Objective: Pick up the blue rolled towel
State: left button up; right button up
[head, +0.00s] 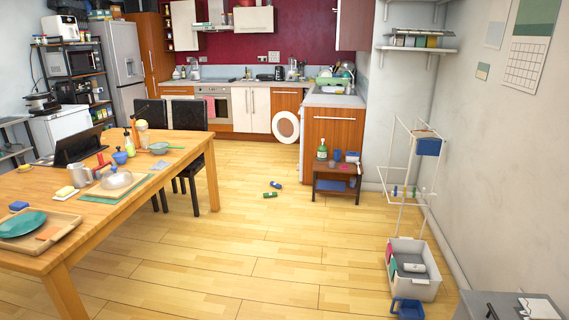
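I cannot tell for certain which thing is the blue rolled towel; several small blue things show in the head view. A small blue item (276,185) lies on the wooden floor beside a green one (270,195). Another blue item (337,155) stands on the small side table (333,169), and a flat blue thing (331,185) is on its lower shelf. Neither of my grippers is in view.
The long dining table (130,215) with dishes fills the left, with dark chairs (190,115) behind it. On the right are a white drying rack (398,150), a laundry basket (424,285) and a blue container (408,309). The central floor is mostly clear.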

aim_at(279, 186)
jog(key=i, duration=3.95)
jog(key=i+u, duration=0.1)
jog(key=i, duration=0.5)
jog(key=i+l+u, duration=0.1)
jog(key=i, duration=0.5)
